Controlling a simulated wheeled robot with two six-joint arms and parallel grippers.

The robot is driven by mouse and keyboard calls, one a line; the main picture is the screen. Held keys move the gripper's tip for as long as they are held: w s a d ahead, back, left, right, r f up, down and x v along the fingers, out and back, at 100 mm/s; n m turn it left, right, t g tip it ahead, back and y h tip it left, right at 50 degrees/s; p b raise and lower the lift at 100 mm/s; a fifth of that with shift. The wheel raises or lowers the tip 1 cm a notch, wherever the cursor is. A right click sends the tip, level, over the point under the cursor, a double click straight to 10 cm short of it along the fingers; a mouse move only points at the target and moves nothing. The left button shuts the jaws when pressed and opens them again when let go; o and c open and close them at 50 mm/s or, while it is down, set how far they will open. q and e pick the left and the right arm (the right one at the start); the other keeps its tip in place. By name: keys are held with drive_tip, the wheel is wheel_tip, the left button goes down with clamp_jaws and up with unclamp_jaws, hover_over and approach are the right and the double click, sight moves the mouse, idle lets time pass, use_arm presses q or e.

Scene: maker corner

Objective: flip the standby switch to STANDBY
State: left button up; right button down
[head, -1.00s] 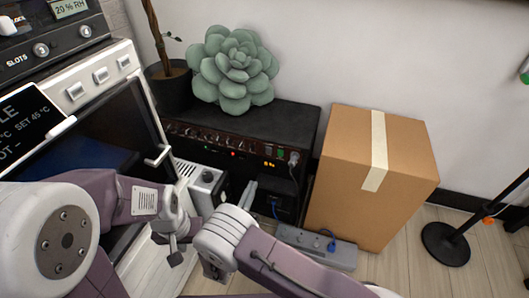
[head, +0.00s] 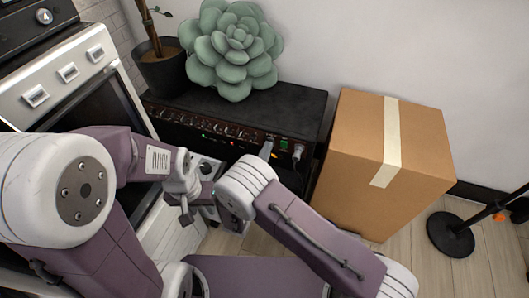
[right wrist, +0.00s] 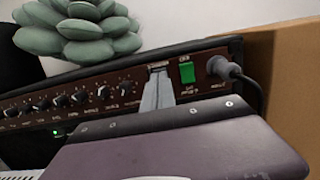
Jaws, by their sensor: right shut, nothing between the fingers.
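The black amplifier (head: 305,100) stands by the wall, with a brown control panel (head: 190,122) of knobs along its front. A green-lit rocker switch (head: 284,143) sits near the panel's right end; it also shows in the right wrist view (right wrist: 187,72). My right gripper (head: 266,150) is shut and empty, its tips at the panel just left of the green switch. In the right wrist view the fingertips (right wrist: 158,82) cover most of a spot there; the standby switch is not clearly visible. My left gripper (head: 186,208) hangs low at the left, its jaws unclear.
A cardboard box (head: 350,150) stands close on the right. A white oven-like machine (head: 60,85) is at left.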

drive_tip(key=shift+w+d, duration=0.15)
drive_tip(key=shift+w, duration=0.3)
use_arm(q)
drive_tip(key=shift+w, duration=0.35)
use_arm(e)
drive_tip(key=shift+r, duration=0.1)
